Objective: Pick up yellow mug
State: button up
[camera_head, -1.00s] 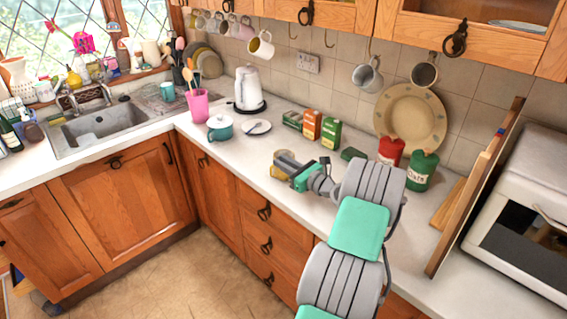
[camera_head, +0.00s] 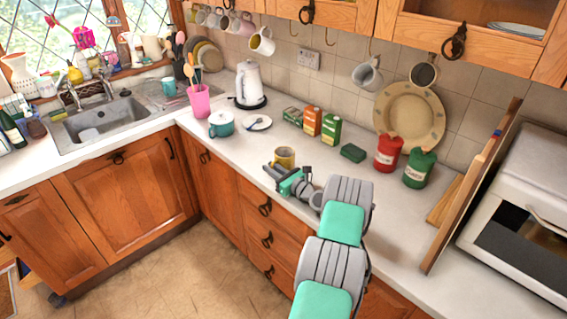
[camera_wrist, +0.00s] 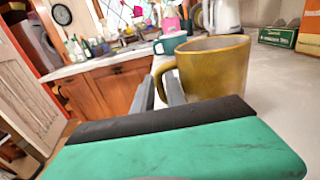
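The yellow mug (camera_head: 284,157) stands upright on the counter near its front edge. In the wrist view the mug (camera_wrist: 222,70) is close and large, right of centre, with its handle on the left side. My gripper (camera_head: 273,171) is low over the counter on the mug's near side. In the wrist view its two grey fingers (camera_wrist: 160,88) are apart, by the handle. The mug's lower part is hidden behind my gripper.
Spice boxes (camera_head: 312,121), a green sponge-like block (camera_head: 353,153) and a red canister (camera_head: 388,154) stand to the right.

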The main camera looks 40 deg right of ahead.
jog(key=shift+c, duration=0.3)
grip_shut()
jog(key=shift+r, duration=0.1)
dwell(1.0)
